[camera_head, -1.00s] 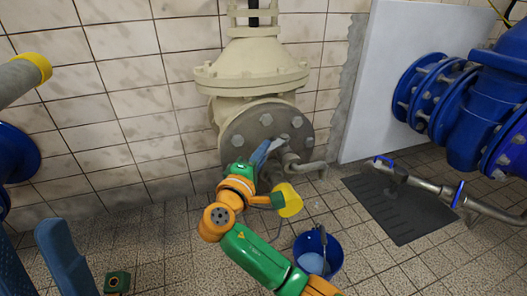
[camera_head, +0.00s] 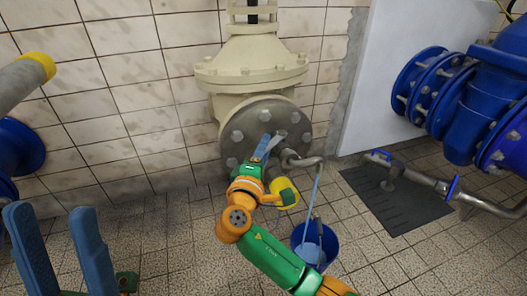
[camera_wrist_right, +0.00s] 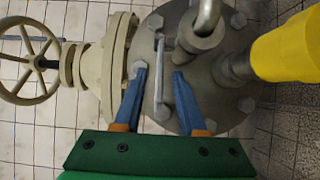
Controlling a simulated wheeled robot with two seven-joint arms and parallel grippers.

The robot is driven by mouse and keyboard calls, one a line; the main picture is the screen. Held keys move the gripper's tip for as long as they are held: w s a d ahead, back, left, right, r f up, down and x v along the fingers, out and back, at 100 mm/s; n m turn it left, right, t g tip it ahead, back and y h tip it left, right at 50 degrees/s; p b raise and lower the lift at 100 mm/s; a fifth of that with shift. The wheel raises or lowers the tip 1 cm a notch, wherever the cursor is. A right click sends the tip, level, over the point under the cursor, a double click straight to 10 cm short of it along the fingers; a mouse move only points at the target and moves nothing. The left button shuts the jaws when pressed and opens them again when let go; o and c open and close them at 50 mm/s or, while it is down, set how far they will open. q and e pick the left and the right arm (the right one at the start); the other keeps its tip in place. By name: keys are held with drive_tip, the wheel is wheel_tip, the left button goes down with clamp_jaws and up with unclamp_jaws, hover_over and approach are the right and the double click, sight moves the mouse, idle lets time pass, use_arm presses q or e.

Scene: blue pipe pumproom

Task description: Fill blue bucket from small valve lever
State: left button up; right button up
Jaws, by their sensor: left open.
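The blue bucket (camera_head: 297,240) stands on the tiled floor below the bent metal spout (camera_head: 305,162). A thin pale blue stream (camera_head: 314,192) runs from the spout into the bucket, which holds light blue water (camera_head: 308,252). My right gripper (camera_head: 268,147) is at the round flange, by the small lever. In the wrist view my right gripper (camera_wrist_right: 160,72) has its fingers apart on either side of the small metal valve lever (camera_wrist_right: 159,75); contact cannot be told. My left gripper (camera_head: 50,215) is open and empty at the lower left, away from the bucket.
A yellow-ended part (camera_head: 286,193) sits beside my right wrist; it shows large in the wrist view (camera_wrist_right: 288,50). A cream valve body (camera_head: 250,70) rises behind. Blue flanged pipes (camera_head: 455,95) and a dark floor mat (camera_head: 395,205) are right. Floor at left is mostly clear.

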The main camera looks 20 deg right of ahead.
use_arm(q)
drive_tip(key=w+f+n+g+y+p, duration=0.2)
drive_tip(key=w+f+g+y, duration=0.4)
drive_tip(key=w+f, duration=0.3)
drive_tip(key=shift+w+d+n+g+y, duration=0.3)
drive_tip(key=shift+w+d+n+y, duration=0.15)
drive_tip(key=shift+w, duration=0.3)
use_arm(e)
drive_tip(key=v, duration=0.7)
idle(1.9)
